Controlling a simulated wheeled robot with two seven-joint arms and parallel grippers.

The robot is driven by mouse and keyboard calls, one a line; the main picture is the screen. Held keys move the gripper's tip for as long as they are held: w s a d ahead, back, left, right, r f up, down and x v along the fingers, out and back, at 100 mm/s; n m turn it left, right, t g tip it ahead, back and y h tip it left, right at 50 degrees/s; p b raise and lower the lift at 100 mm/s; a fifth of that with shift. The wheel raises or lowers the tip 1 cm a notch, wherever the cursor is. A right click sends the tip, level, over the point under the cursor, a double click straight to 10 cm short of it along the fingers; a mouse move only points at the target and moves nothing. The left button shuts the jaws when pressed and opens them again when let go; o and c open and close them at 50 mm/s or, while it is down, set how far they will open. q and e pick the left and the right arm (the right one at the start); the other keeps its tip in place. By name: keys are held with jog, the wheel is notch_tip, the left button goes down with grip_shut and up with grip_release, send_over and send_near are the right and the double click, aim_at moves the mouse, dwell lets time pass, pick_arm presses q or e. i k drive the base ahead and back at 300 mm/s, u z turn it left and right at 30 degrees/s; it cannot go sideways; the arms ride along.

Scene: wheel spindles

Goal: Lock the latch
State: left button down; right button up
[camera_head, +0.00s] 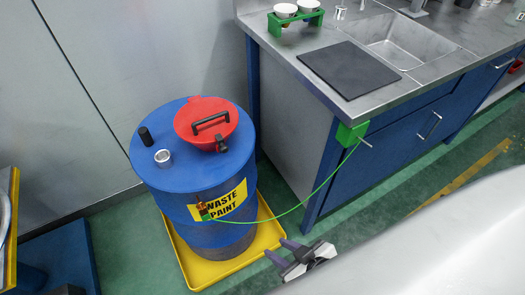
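My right gripper (277,249) is low at the bottom centre, right of the drum's base and well away from the latch. Its two dark fingers are apart with nothing between them. My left gripper is not in view.
The drum stands in a yellow tray (268,235). A green wire runs from the drum to a green clamp (350,134) on the workbench (290,65) at right. A black cap (145,136) and a metal-rimmed opening (163,158) are on the drum top. Space above the drum is clear.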

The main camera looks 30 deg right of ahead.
aim_at(223, 149)
jog(key=z, duration=1.7)
jog(key=k, duration=1.05)
jog(key=u, duration=1.65)
jog(key=i, duration=0.5)
jog(key=u, duration=0.05)
